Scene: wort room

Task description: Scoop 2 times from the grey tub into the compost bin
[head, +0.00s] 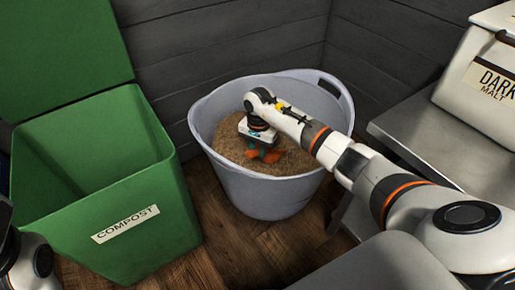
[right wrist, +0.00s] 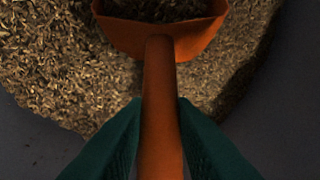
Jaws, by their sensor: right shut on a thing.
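The grey tub (head: 262,197) stands on the floor in the middle of the head view, with brown grain (head: 228,140) inside. My right arm reaches into it, and my right gripper (head: 265,152) is low over the grain. In the right wrist view its green fingers are shut on the handle of an orange scoop (right wrist: 160,90). The scoop's bowl is at the grain and has dark grain in it; how full it is I cannot tell. The green compost bin (head: 150,235) stands open to the left, its inside bottom hidden. My left gripper is out of view.
The bin's green lid (head: 60,50) stands raised at the back left. On the right, a grey metal table (head: 415,130) bears a white "Dark Malt" container (head: 480,75). Grey plank walls close off the back. Wooden floor (head: 225,235) shows between bin and tub.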

